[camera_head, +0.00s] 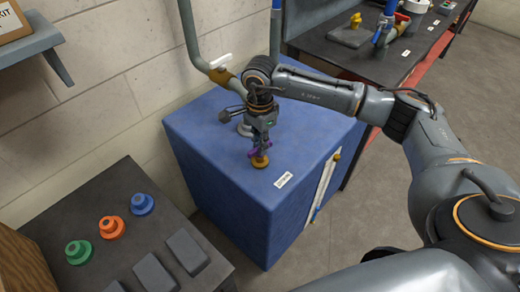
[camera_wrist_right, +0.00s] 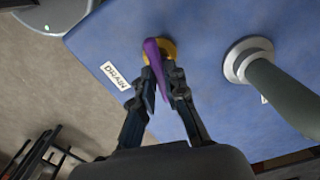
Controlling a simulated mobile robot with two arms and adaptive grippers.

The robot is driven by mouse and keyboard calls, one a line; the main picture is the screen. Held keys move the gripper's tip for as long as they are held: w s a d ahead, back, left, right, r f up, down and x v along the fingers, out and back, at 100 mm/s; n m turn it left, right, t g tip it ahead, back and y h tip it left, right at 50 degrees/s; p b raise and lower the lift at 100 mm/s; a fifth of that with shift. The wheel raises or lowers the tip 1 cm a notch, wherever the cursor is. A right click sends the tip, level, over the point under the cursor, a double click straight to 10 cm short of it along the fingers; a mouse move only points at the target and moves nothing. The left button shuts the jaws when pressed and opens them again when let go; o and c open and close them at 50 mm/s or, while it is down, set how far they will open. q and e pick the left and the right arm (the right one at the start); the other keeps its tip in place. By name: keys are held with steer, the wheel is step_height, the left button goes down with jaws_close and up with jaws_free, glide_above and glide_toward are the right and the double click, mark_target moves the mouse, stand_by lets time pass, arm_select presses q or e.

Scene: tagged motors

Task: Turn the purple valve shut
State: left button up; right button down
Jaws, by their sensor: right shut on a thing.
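The purple valve handle (camera_wrist_right: 154,66) sits on a brass base (camera_wrist_right: 168,47) on top of the blue cabinet (camera_head: 225,171). In the head view the brass base (camera_head: 260,161) shows below my right gripper (camera_head: 260,148), and a little purple shows between the fingers. In the wrist view my right gripper (camera_wrist_right: 164,88) is shut on the purple handle, with a finger on each side of it. The handle's far end reaches past the fingertips over the base. A label reading "DRAIN" (camera_wrist_right: 115,76) lies beside the valve. My left gripper is not in view.
A grey-green pipe (camera_wrist_right: 285,92) rises from a pale flange (camera_wrist_right: 248,60) near the valve. A dark table (camera_head: 110,200) at left carries green, orange and blue round knobs. A dark bench (camera_head: 345,55) stands behind at right. Floor is clear at front right.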

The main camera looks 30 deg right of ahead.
steer(key=shift+n+b, duration=0.9)
steer(key=shift+n, duration=0.2)
steer(key=c, duration=1.4)
jaws_free()
step_height(320, 180, up, 12)
steer(key=shift+r, duration=0.1)
